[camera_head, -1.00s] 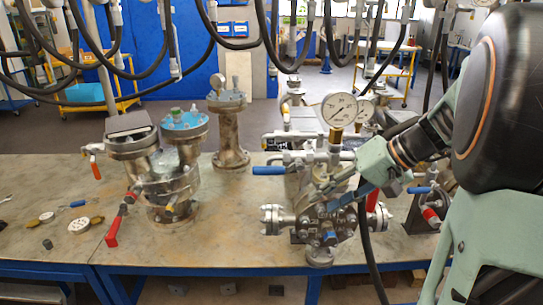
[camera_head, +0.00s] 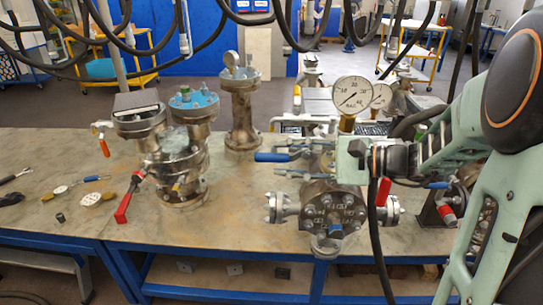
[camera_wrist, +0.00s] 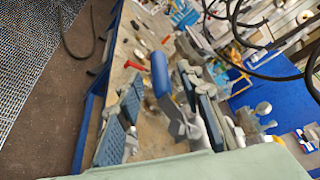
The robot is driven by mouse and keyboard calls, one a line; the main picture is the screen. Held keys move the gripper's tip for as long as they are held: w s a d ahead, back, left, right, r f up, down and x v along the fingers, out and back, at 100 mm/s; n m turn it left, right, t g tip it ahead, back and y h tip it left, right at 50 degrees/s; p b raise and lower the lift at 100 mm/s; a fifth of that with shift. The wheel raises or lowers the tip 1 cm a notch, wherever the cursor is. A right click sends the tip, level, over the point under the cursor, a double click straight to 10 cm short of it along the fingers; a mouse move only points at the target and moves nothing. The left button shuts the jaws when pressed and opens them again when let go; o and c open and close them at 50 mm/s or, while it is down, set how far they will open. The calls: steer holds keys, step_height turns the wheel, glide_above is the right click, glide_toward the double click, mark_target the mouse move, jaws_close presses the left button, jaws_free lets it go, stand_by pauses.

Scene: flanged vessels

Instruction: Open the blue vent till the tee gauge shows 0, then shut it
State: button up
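A blue lever handle (camera_head: 272,157) sticks out left from the valves on the flanged assembly; it also shows in the wrist view (camera_wrist: 160,74). My gripper (camera_wrist: 165,118) is open, with one dark blue pad on each side of that handle's line; contact cannot be told. In the head view, my gripper's end (camera_head: 345,160) is right of the handle, its fingers hard to make out. A large white dial gauge (camera_head: 353,94) on a brass stem stands above the assembly, with a second gauge (camera_head: 381,96) partly behind it. The needle readings are too small to tell surely.
A red lever (camera_head: 383,192) hangs close beside my gripper. A twin-flange vessel (camera_head: 180,165) with a red handle (camera_head: 124,207) stands left on the bench (camera_head: 80,155). Small gauges and tools lie at the far left. Black hoses hang overhead and past the bench front.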

mark_target(271, 162)
steer(key=shift+x, duration=2.1)
steer(key=shift+c, duration=0.4)
jaws_close()
